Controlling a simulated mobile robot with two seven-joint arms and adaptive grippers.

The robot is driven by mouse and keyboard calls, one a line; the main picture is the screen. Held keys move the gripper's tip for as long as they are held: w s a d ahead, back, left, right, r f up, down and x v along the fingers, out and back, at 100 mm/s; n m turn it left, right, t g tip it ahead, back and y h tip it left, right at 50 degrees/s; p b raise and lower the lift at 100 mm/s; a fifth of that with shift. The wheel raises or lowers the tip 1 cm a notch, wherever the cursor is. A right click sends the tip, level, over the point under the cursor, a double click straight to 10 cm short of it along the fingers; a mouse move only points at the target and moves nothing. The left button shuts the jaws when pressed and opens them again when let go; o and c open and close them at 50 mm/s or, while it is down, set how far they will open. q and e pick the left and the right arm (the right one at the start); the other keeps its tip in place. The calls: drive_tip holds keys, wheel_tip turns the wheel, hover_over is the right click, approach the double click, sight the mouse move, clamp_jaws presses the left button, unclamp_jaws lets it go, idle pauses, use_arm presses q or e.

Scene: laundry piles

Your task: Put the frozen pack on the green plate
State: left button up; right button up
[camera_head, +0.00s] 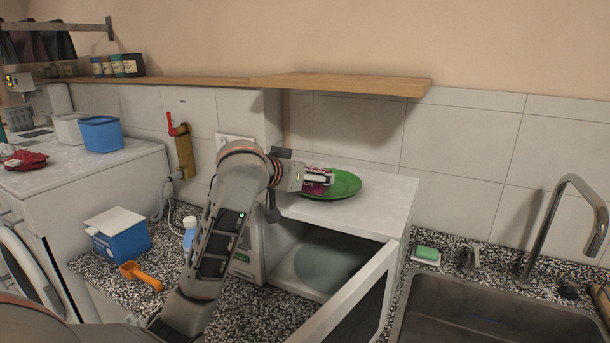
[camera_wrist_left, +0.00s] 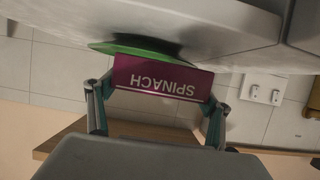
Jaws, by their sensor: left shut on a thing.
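The frozen pack (camera_head: 315,189) is a purple box; the wrist view shows it labelled SPINACH (camera_wrist_left: 150,75), upside down in that picture. My left gripper (camera_head: 318,179) is shut on it, with a finger at each side of the pack in the wrist view (camera_wrist_left: 156,108). The green plate (camera_head: 347,184) lies on top of the white microwave (camera_head: 362,218). In the head view the pack overlaps the plate's left part. In the wrist view the plate's green edge (camera_wrist_left: 103,48) shows behind the pack. I cannot tell whether the pack touches the plate. My right gripper is not in view.
The microwave door (camera_head: 350,308) hangs open toward the front. A wooden shelf (camera_head: 340,84) runs along the wall above the plate. A sink with a faucet (camera_head: 558,215) is at the right. A blue box (camera_head: 120,240) and an orange scoop (camera_head: 140,275) are at the left.

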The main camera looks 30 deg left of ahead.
use_arm(q)
drive_tip(key=shift+f, duration=0.3)
drive_tip(key=o, duration=1.3)
drive_tip(key=shift+r, duration=0.25)
drive_tip(key=shift+s+r, duration=0.2)
drive_tip(key=shift+s, duration=0.05)
drive_tip(key=shift+v, duration=5.75)
